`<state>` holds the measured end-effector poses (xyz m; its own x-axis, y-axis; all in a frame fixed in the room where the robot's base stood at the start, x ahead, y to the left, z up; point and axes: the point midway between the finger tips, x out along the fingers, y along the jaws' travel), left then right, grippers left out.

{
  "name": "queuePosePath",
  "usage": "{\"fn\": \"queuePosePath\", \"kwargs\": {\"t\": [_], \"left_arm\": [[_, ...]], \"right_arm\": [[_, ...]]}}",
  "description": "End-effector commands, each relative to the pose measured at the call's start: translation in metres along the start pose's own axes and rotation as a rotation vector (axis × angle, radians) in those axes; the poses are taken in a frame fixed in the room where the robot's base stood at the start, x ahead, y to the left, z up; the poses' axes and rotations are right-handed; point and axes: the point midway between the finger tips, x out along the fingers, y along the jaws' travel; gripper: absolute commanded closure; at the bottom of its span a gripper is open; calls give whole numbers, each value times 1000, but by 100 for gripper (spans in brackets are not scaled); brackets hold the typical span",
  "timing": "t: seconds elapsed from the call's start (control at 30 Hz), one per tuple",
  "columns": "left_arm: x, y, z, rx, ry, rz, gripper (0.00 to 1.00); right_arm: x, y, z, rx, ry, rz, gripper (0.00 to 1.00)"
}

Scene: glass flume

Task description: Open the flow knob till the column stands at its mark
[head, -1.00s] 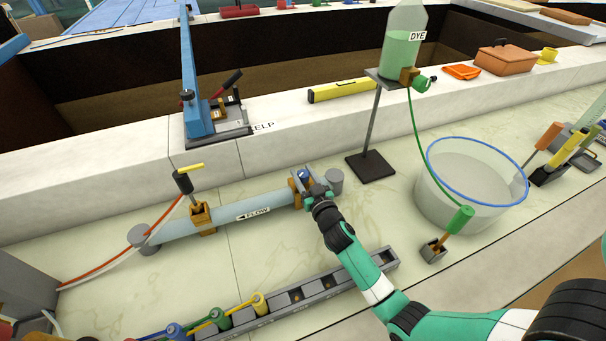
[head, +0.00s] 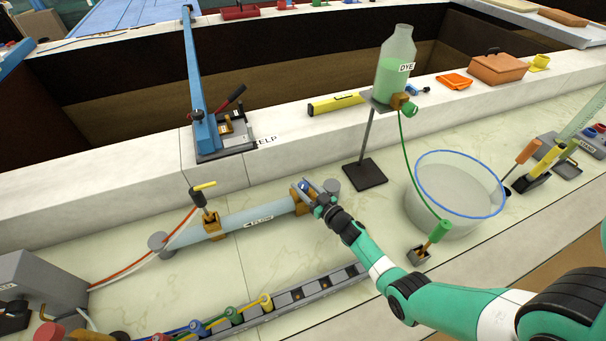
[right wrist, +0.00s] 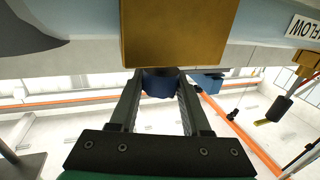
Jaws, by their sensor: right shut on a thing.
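A pale blue pipe (head: 236,222) labelled FLOW lies on the marble-like bench, with a brass block (head: 300,201) near its right end. My right gripper (head: 311,190) is at this block. In the right wrist view its two dark fingers (right wrist: 160,95) are shut on a dark blue knob (right wrist: 160,84) that sticks out from the brass block (right wrist: 180,32). The gripper hides much of the knob in the head view. I cannot make out a column level or its mark. My left gripper is not in view.
A DYE bottle (head: 393,62) on a stand (head: 366,148) is behind my right arm. A clear blue-rimmed tub (head: 461,186) is to its right. A grey rail with colored plugs (head: 325,287) lies in front. A brass fitting (head: 211,224) sits on the pipe's left part.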

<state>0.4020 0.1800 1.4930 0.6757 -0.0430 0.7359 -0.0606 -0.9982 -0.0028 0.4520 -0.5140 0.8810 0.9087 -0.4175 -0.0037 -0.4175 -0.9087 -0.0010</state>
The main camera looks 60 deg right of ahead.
Motion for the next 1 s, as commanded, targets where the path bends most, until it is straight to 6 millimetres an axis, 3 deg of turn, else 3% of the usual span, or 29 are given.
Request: {"fn": "queuePosePath", "kwargs": {"t": [0.03,0.13,0.5,1.0], "left_arm": [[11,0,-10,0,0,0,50],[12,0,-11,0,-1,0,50],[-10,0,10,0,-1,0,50],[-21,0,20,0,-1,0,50]], "right_arm": [[1,3,-8,1,-1,-33,100],[1,3,-4,2,1,-116,100],[1,1,4,-2,5,-398,100],[1,0,0,-1,2,-522,100]]}}
